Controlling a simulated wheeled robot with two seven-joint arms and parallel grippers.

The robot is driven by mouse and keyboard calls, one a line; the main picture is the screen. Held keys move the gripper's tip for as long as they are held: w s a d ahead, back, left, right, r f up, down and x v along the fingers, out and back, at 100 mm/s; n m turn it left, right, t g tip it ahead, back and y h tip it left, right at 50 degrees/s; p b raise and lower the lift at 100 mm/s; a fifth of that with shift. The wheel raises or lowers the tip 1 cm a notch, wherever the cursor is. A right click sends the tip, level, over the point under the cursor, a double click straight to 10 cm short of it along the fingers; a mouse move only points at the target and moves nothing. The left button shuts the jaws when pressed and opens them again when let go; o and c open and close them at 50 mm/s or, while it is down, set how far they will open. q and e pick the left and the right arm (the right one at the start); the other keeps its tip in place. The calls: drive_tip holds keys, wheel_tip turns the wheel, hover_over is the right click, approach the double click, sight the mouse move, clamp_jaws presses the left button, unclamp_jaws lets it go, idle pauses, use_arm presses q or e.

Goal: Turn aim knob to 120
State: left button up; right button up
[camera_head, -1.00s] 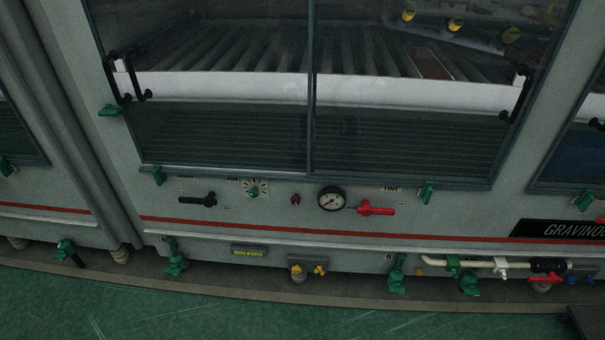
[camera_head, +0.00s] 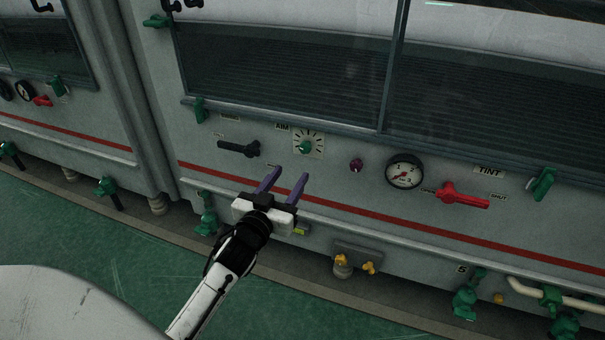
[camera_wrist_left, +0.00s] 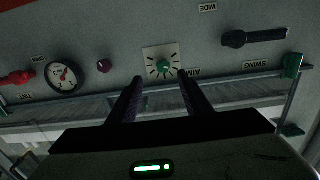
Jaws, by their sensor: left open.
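The aim knob (camera_head: 305,146) is a small green knob on a pale square dial plate with dark tick marks, under an AIM label (camera_head: 282,127). It also shows in the left wrist view (camera_wrist_left: 163,66), beyond the fingertips and between them. My left gripper (camera_head: 288,175) has two purple fingers spread apart with nothing between them. It is below and slightly left of the knob in the head view, not touching it. The knob's exact pointer setting is too small to read. My right gripper is not in view.
A black lever (camera_head: 239,148) is left of the dial. Green latches (camera_head: 542,184) and a window frame stand out nearby. The panel around the knob is otherwise clear.

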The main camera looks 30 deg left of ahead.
sight(304, 150)
use_arm(q)
drive_tip(key=b+x, duration=0.1)
drive_tip(key=x, duration=0.3)
drive_tip(key=b+x, duration=0.2)
drive_tip(key=x, duration=0.3)
drive_tip(key=shift+w+a+r, duration=0.15)
drive_tip(key=shift+w+a, duration=0.1)
drive_tip(key=shift+a, duration=0.05)
drive_tip(key=shift+w+a, duration=0.2)
drive_tip(key=shift+w, duration=0.45)
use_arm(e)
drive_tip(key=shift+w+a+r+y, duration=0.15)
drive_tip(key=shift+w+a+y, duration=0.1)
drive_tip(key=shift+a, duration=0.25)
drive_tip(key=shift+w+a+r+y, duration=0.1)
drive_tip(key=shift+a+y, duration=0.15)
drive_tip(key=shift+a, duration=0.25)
use_arm(q)
drive_tip(key=c, duration=1.1)
drive_tip(key=shift+o, duration=0.2)
